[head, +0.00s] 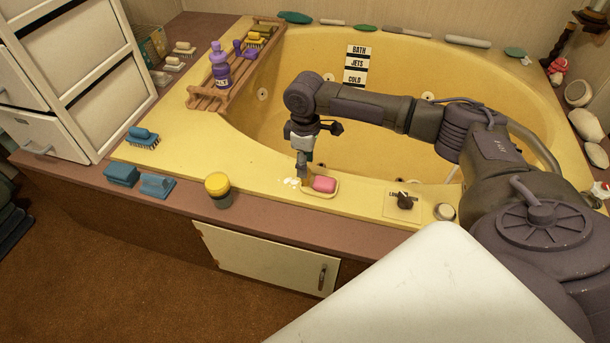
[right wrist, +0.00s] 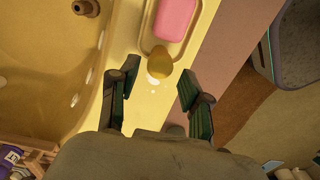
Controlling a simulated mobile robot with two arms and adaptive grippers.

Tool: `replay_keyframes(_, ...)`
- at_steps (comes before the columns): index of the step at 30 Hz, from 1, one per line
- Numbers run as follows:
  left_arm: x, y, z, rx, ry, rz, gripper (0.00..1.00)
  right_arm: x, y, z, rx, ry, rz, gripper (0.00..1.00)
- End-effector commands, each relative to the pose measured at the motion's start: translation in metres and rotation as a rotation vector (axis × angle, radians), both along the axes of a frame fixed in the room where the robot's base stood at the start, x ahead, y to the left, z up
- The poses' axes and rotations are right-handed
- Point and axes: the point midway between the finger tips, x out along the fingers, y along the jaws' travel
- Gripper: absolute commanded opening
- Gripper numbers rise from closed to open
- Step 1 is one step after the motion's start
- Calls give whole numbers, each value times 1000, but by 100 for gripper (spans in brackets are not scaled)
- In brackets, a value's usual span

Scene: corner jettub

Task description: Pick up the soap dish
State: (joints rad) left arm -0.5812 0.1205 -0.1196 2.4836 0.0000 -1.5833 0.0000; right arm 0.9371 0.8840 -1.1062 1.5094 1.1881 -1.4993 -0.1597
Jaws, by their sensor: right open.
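The soap dish (head: 322,195) is a small pale yellow tray on the tub's front rim, with a pink soap bar (head: 324,184) in it. In the right wrist view the dish (right wrist: 147,45) is at the top centre, holding the pink soap (right wrist: 175,18). A rounded yellow-brown piece (right wrist: 160,62) is at its near end; I cannot tell whether it belongs to the dish. My right gripper (head: 303,172) points down at the dish's left end. In the wrist view its open fingers (right wrist: 158,77) have the yellow-brown piece just beyond and between their tips. My left gripper is out of view.
The yellow tub basin (head: 245,105) lies behind the rim. A control knob (head: 404,200) is right of the dish. A yellow-lidded jar (head: 218,188) and blue brushes (head: 157,186) stand left. White spots (head: 291,181) mark the rim beside the dish. A wooden rack (head: 205,96) spans the tub's left end.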

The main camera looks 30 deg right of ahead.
Motion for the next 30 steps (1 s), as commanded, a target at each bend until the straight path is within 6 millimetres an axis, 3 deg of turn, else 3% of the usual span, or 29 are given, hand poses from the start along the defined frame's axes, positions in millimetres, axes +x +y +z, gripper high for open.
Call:
replay_keyframes(6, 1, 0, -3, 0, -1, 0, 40, 0, 0, -16, 1, 1, 0, 48)
replay_keyframes(17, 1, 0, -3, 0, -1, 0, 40, 0, 0, -19, 1, 1, 1, 48)
replay_keyframes(30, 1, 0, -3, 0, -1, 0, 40, 0, 0, -19, 1, 1, 0, 11)
